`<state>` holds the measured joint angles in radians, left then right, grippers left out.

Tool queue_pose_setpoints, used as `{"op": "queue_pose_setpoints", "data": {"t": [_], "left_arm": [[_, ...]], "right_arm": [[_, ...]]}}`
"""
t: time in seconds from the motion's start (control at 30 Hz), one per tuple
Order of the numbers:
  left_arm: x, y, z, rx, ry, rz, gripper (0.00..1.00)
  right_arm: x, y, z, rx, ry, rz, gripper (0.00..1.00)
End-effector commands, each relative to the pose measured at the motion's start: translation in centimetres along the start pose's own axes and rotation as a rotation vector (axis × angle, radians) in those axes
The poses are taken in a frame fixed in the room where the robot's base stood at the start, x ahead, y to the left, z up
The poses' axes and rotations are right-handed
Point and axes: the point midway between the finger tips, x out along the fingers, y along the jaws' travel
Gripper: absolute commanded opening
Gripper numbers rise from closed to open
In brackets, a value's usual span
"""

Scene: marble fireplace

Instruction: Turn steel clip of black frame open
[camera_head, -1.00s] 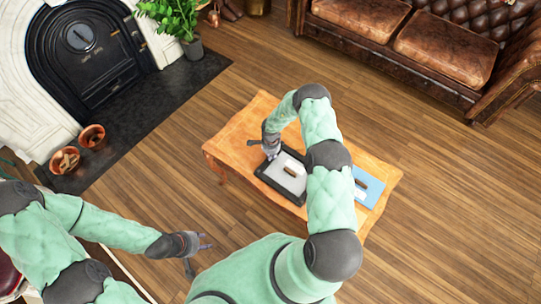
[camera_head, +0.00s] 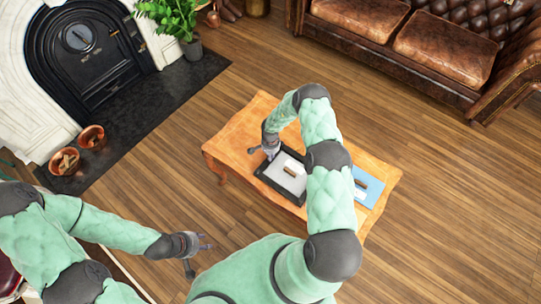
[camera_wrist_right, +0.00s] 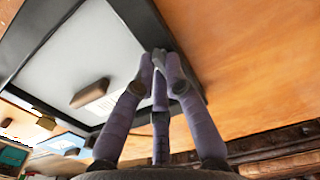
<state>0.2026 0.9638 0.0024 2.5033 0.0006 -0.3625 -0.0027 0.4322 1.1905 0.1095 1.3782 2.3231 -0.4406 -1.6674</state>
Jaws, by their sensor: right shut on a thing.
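The black frame (camera_head: 269,180) lies on the wooden table with its pale panel (camera_head: 278,170) facing up. Its dark rim (camera_wrist_right: 158,30) also shows in the right wrist view. My right gripper (camera_head: 270,155) is at the frame's far edge. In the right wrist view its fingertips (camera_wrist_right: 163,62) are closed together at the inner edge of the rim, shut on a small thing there. The steel clip cannot be made out; the fingertips cover that spot. My left gripper (camera_head: 198,254) is open and empty above the floor, left of the table.
A brown block (camera_head: 290,171) rests on the pale panel. A blue board (camera_head: 370,185) with a small brown piece lies on the table (camera_head: 235,140) to the right of the frame. The table's left end is clear. A leather sofa (camera_head: 440,50) stands far behind.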

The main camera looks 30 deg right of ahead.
Motion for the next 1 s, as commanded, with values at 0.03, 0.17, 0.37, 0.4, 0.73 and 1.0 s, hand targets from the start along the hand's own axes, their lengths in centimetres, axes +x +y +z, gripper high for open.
{"op": "queue_pose_setpoints", "data": {"t": [0.03, 0.17, 0.37, 0.4, 0.73, 1.0], "left_arm": [[0.0, 0.0, 0.0, 0.0, 0.0, 0.0, 0.4], [0.0, 0.0, 0.0, 0.0, 0.0, 0.0, 0.4], [0.0, 0.0, 0.0, 0.0, 0.0, 0.0, 0.4], [0.0, 0.0, 0.0, 0.0, 0.0, 0.0, 0.4], [0.0, 0.0, 0.0, 0.0, 0.0, 0.0, 0.4], [0.0, 0.0, 0.0, 0.0, 0.0, 0.0, 0.4]], "right_arm": [[0.0, 0.0, 0.0, 0.0, 0.0, 0.0, 0.0], [0.0, 0.0, 0.0, 0.0, 0.0, 0.0, 0.0], [0.0, 0.0, 0.0, 0.001, 0.0, 0.0, 0.37], [0.0, 0.0, 0.0, 0.001, 0.0, 0.0, 0.37], [-0.3, 0.0, -0.1, 0.001, 0.001, -0.001, 0.37], [-4.1, -0.1, -0.1, 0.001, 0.003, -0.003, 0.37]]}}
